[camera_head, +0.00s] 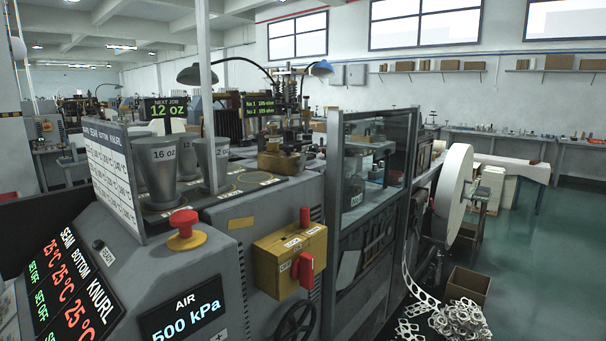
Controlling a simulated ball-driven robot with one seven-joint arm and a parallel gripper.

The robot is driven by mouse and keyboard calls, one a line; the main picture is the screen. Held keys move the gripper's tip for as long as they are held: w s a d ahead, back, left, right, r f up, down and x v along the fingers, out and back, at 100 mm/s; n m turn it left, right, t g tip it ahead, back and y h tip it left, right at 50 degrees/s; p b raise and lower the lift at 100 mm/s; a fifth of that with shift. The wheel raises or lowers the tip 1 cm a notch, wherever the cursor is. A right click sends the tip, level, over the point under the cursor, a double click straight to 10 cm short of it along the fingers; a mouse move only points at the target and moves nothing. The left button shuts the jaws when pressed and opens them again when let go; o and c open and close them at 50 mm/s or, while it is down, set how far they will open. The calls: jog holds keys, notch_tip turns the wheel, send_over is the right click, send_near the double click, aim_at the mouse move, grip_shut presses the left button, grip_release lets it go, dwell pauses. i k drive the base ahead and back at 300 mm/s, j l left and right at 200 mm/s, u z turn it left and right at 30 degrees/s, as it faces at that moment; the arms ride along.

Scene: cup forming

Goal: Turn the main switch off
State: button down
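A yellow switch box (270,266) is fixed to the front of the grey machine, near the picture's middle. A red switch handle (304,269) sticks out from its right part, with small white labels around it that are too small to read surely. A second, upright red part (305,216) stands at the box's top right edge. I cannot tell from its labels which position the switch is in. My gripper is not in view, and nothing covers the box or handle.
A red mushroom button (184,222) on a yellow base sits left of the box. A black handwheel (295,322) is below it. Displays read 500 kPa (186,316) and temperatures of 25 °C (70,285). A glass-fronted guard (370,165) stands right, with a paper roll (453,195) and scrap (460,319) beyond.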

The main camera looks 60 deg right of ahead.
aim_at(302, 269)
jog(key=z, duration=0.9)
